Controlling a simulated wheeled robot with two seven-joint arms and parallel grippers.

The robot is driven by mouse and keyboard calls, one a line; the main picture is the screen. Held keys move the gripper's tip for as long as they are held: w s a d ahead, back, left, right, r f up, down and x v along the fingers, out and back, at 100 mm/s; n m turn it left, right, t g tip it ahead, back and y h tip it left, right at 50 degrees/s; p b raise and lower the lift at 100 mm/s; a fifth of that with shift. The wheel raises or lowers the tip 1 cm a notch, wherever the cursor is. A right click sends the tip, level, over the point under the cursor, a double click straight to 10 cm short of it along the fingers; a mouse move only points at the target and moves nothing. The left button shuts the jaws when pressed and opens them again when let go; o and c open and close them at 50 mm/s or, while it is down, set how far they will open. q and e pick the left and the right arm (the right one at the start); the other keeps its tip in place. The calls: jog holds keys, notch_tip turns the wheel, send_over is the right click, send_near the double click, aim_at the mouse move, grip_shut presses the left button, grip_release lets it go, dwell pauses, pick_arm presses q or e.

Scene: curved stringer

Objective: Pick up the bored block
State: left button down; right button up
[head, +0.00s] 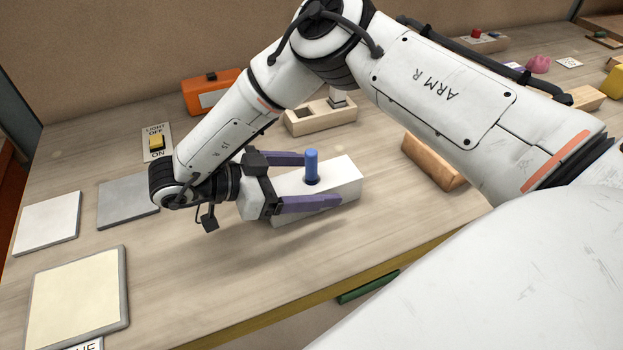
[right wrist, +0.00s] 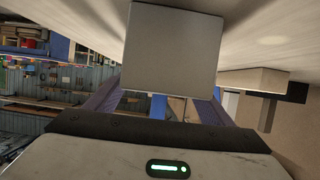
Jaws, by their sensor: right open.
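A white block (head: 345,182) lies on the wooden table with a blue peg (head: 311,166) standing upright in its top. I take it as the bored block; the bore itself is hidden by the peg. My right gripper (head: 322,180) is open, its two purple fingers reaching along either side of the block. I cannot tell whether either finger touches it. In the right wrist view the block's pale end face (right wrist: 172,50) fills the upper middle, in front of the fingers. My left gripper is not in view.
A wooden block with a dark hole (head: 303,123) stands behind, near an orange box (head: 208,97) and a yellow light switch (head: 156,142). A brown wooden block (head: 432,162) lies to the right. Flat plates, grey (head: 125,205), white (head: 48,224) and cream (head: 78,300), lie left. Table in front is clear.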

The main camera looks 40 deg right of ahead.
jog(key=c, duration=1.5)
